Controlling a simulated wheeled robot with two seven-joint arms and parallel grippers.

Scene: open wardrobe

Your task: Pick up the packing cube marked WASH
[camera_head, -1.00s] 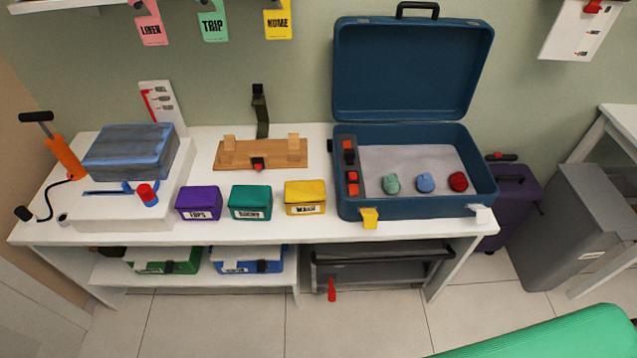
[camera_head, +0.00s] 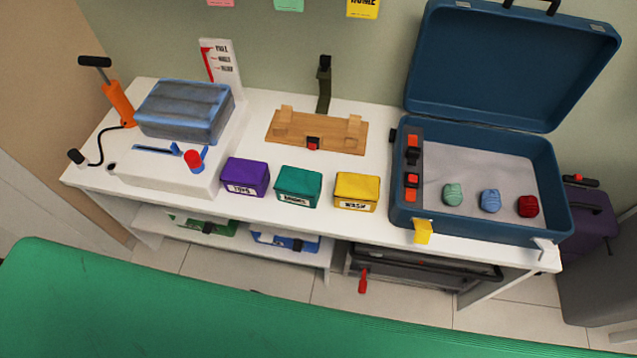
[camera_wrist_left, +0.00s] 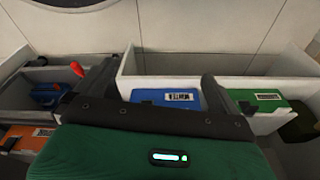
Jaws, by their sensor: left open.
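The yellow packing cube marked WASH (camera_head: 357,188) stands on the white bench in the head view. It is at the right end of a row, beside the teal cube (camera_head: 298,185) and the purple cube marked TOPS (camera_head: 245,175). Its label faces the front. No gripper shows in the head view, and nothing touches the cube. In the left wrist view my left gripper (camera_wrist_left: 158,90) has its two dark fingers spread apart with nothing between them. The WASH cube is not visible in that view. My right gripper is not in view.
An open blue suitcase (camera_head: 400,218) stands right of the cube, with a yellow latch at its front. A wooden board (camera_head: 318,134) lies behind. The wrist view shows a blue box (camera_wrist_left: 165,97) and a green box (camera_wrist_left: 262,100) in a white compartment. Bare bench (camera_head: 300,218) lies before the cubes.

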